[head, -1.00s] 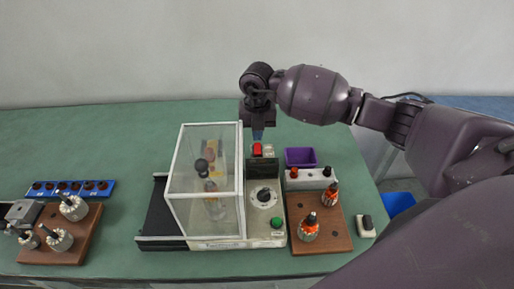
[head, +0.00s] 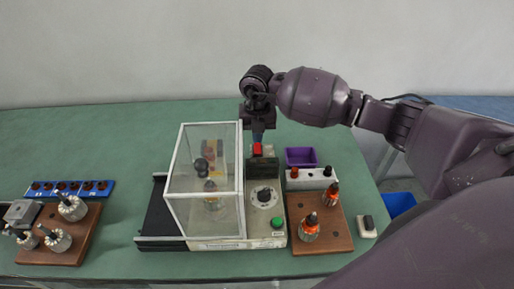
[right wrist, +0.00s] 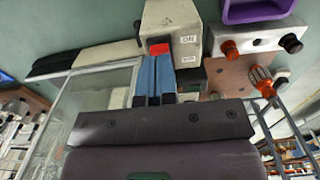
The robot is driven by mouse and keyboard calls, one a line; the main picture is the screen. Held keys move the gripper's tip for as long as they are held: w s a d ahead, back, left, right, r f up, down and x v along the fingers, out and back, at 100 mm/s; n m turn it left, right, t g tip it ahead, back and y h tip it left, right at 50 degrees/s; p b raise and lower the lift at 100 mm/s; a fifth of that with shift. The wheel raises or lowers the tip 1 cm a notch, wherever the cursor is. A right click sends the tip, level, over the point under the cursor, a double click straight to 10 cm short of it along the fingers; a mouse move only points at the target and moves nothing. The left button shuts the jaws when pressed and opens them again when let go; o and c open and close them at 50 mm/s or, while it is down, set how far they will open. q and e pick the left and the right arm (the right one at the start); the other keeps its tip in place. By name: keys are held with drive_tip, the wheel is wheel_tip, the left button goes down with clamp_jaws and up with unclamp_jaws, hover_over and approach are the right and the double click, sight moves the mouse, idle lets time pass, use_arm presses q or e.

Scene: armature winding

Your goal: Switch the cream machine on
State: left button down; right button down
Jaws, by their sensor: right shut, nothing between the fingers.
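The cream machine (head: 264,226) stands mid-table, with a clear guard box (head: 205,180) on its left. Its panel carries a dial (head: 264,195), a green button (head: 278,223) and, at the back, a red switch (head: 257,149). The red switch also shows in the right wrist view (right wrist: 160,49), beside two small labels. My right gripper (head: 257,138) is shut and empty, pointing down at the red switch. In the right wrist view its blue fingertips (right wrist: 155,60) lie together at the switch's edge; I cannot tell whether they touch it. My left gripper is not in view.
A purple bin (head: 300,157), a white block with knobs (head: 311,178) and a brown board with orange-wound armatures (head: 320,237) are to the right. Another brown board (head: 70,250) and a blue strip (head: 72,189) lie at the left. The table behind the guard is clear.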

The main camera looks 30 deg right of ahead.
drive_tip(key=shift+f, duration=0.4)
drive_tip(key=shift+f+b, duration=0.3)
idle(0.4)
drive_tip(key=shift+f, duration=0.2)
drive_tip(key=shift+r+p, duration=1.1)
drive_tip(key=shift+r, duration=0.75)
drive_tip(key=shift+r+p, duration=0.5)
drive_tip(key=shift+r, duration=0.3)
drive_tip(key=shift+r+p, duration=0.6)
drive_tip(key=shift+r, duration=0.35)
